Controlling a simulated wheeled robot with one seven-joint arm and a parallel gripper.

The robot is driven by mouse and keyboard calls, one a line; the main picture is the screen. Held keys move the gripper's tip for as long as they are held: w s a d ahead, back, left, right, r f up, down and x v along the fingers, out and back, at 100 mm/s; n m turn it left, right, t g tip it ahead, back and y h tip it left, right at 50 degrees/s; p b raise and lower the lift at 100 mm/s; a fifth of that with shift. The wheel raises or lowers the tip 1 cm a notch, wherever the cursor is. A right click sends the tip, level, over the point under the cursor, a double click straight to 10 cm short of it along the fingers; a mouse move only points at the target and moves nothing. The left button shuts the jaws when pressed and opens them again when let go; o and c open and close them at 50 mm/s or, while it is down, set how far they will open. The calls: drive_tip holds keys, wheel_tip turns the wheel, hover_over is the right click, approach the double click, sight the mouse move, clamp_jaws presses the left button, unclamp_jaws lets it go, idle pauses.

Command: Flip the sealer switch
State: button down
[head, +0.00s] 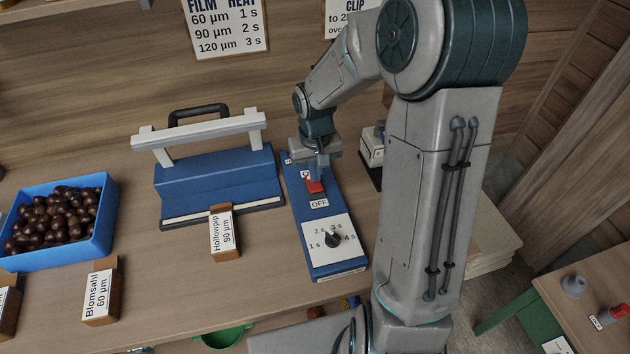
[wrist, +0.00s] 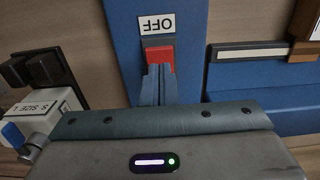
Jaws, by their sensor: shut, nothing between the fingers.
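The sealer's blue control box (head: 310,215) lies on the table in the middle of the head view. Its red switch (head: 314,186) sits between an ON label, partly hidden by my gripper, and an OFF label (head: 319,203). In the wrist view the red switch (wrist: 159,55) is just past my fingertips, with the OFF label (wrist: 157,24) beyond it. My gripper (head: 318,172) is shut and empty, pointing down at the switch's ON side. The fingertips (wrist: 159,72) are at or very near the switch; I cannot tell whether they touch. The blue heat sealer (head: 215,180) stands left of the box.
A dial (head: 333,240) is on the box's near end. A blue crate of chestnuts (head: 100,240) stands at left. Wooden blocks labelled Hollowpip (head: 222,233) and Blomsahl (head: 100,297) stand in front. A small white-topped device (head: 371,148) stands close behind my gripper's right. A film and heat chart (head: 226,27) hangs behind.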

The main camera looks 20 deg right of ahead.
sight(315, 186)
drive_tip(key=shift+f+b, duration=1.05)
drive_tip(key=shift+f, duration=0.3)
idle(0.4)
drive_tip(key=shift+r, duration=0.15)
drive_tip(key=shift+r+p, duration=2.7)
drive_tip(key=shift+r, duration=0.7)
drive_tip(key=s+r+t, duration=0.3)
drive_tip(key=s+r, duration=1)
drive_tip(key=s, duration=0.5)
drive_tip(key=shift+t, duration=0.3)
drive_tip(key=shift+d+r, duration=0.1)
